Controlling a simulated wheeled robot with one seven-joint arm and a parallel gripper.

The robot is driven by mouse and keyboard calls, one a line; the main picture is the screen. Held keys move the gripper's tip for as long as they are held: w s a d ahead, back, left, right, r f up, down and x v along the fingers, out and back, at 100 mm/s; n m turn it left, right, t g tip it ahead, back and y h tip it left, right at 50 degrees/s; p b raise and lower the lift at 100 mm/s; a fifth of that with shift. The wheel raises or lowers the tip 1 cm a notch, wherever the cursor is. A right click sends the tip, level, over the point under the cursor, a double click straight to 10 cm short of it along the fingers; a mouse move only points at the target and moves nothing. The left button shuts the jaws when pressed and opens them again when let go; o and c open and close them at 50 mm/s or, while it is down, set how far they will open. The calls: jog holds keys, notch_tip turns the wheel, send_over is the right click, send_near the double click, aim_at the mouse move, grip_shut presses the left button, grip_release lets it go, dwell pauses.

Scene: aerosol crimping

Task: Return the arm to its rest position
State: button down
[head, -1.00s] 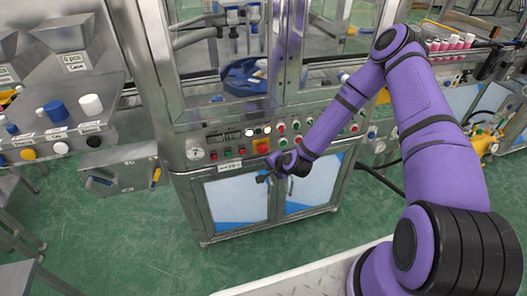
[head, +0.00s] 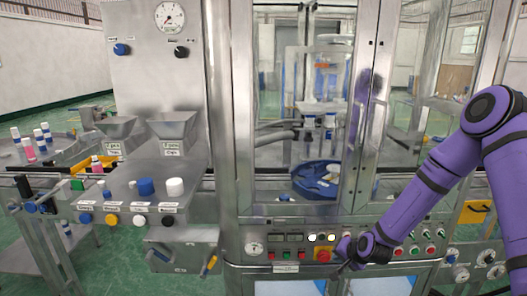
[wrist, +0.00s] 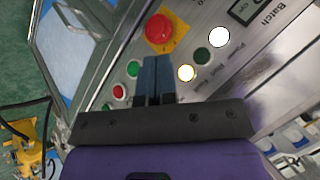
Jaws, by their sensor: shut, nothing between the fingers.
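My gripper (wrist: 157,80) is shut and empty in the wrist view. Its fingertips lie over the machine's control panel (wrist: 205,50), close to the red emergency button (wrist: 158,29) on its yellow plate. In the head view my purple arm comes in from the right, and the gripper (head: 343,268) is in front of the panel (head: 290,250), just beside the red button (head: 323,255). The fingertips are small there, and I cannot tell whether they touch the panel.
A glass-doored cabinet (head: 222,120) stands above the panel, with a blue bowl (head: 318,185) inside. To the left are two hoppers (head: 174,128) and a sloped console (head: 125,192) with caps. A conveyor with bottles (head: 29,150) is farther left. The wrist view shows a yellow device (wrist: 32,158).

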jog(key=s+d+r+n+g+h, duration=0.15)
jog(key=s+r, duration=0.25)
jog(key=r, duration=0.6)
jog(key=s+d+r+n+h, duration=0.15)
jog(key=s+r, duration=0.25)
jog(key=r, duration=0.6)
jog(key=s+d+r+n, duration=0.15)
jog(key=s+r, duration=0.25)
jog(key=r, duration=0.6)
jog(key=s+r+n, duration=0.1)
jog(key=s+r, duration=0.5)
jog(key=s, duration=0.6)
jog(key=s+r+n, duration=0.1)
jog(key=s+r, duration=0.6)
jog(key=s, duration=0.5)
jog(key=shift+d+g+h, duration=0.3)
jog(key=shift+g, duration=0.15)
jog(key=shift+w+n, duration=0.1)
jog(key=shift+n, duration=0.15)
